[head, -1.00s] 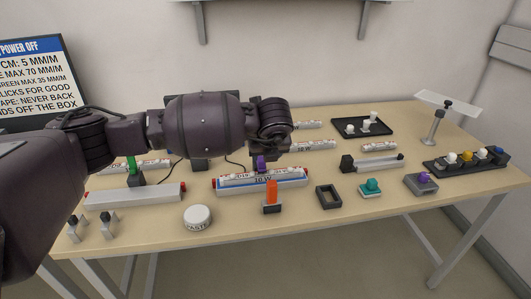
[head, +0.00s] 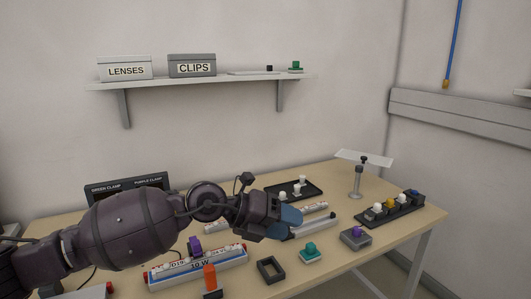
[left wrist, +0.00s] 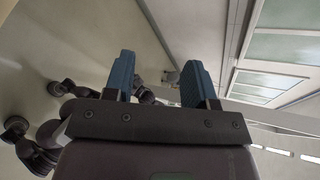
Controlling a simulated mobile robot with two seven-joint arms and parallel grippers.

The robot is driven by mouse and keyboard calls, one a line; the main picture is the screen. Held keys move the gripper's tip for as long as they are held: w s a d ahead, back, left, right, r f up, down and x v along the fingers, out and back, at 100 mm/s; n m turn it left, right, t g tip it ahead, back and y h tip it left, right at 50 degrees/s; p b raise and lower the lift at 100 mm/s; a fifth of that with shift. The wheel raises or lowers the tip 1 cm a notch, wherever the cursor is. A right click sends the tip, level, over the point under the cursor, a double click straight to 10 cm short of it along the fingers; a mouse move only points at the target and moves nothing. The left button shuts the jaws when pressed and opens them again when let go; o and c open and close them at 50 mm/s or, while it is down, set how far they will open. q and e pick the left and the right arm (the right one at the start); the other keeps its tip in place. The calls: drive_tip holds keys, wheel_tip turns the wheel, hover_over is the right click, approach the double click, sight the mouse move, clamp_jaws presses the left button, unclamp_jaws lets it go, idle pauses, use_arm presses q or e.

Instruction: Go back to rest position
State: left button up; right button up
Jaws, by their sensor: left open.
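My left gripper (head: 287,222) reaches in from the left over the table in the head view, above the middle of the workbench. In the left wrist view its two blue fingers (left wrist: 156,82) stand apart with nothing between them. My right gripper does not show in the head view.
The table (head: 340,262) holds an orange clamp (head: 210,277), a black frame (head: 270,269), a teal piece (head: 310,253), a purple-topped block (head: 355,237), a black tray (head: 312,191), a stand (head: 357,180) and a rack (head: 388,212). A wall shelf (head: 205,82) carries LENSES (head: 125,68) and CLIPS (head: 192,66) boxes.

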use_arm(q)
drive_tip(key=a+r+n+t+h, duration=0.35)
drive_tip(key=n+t+h, duration=0.35)
drive_tip(key=n, duration=0.4)
drive_tip(key=a+f+n+t+y, duration=0.8)
drive_tip(key=a+f+n+y, duration=0.55)
drive_tip(key=f+n, duration=0.35)
drive_tip(key=s+a+f+n+g+y, duration=0.3)
drive_tip(key=s+a+f+n, duration=0.2)
drive_tip(key=s+f, duration=0.6)
drive_tip(key=s+a+f+n+g+y, duration=0.2)
drive_tip(key=s+a+f+n, duration=0.3)
drive_tip(key=s+a+f, duration=0.4)
drive_tip(key=s+f+y, duration=0.1)
drive_tip(key=s+f, duration=0.2)
drive_tip(key=s, duration=0.3)
drive_tip(key=shift+s+a+f+g+y, duration=0.2)
drive_tip(key=shift+g+y, duration=0.15)
drive_tip(key=shift+g, duration=0.05)
